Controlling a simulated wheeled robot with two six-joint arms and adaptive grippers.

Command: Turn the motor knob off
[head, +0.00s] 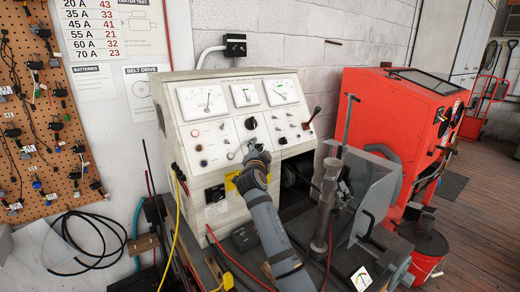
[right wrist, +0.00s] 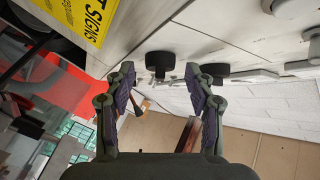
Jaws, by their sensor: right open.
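The cream test bench (head: 250,88) has a front panel with several gauges, switches and knobs. A large black knob (head: 251,123) is at the panel's middle, and a smaller dark knob (head: 283,141) is to its right. I cannot read which one is the motor knob. My right gripper (head: 254,151) is in front of the lower panel, below the large knob. In the right wrist view the gripper (right wrist: 160,74) is open and empty. A black knob (right wrist: 160,63) shows beyond and between its fingertips, apparently untouched. Another dark knob (right wrist: 217,70) shows beside the right finger. My left gripper is out of view.
A yellow sign (right wrist: 82,16) is on the bench front. A grey metal machine (head: 365,195) with a vertical post stands right of my arm. A red cabinet (head: 385,115) is behind it. Yellow and red cables hang near the bench's left side.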

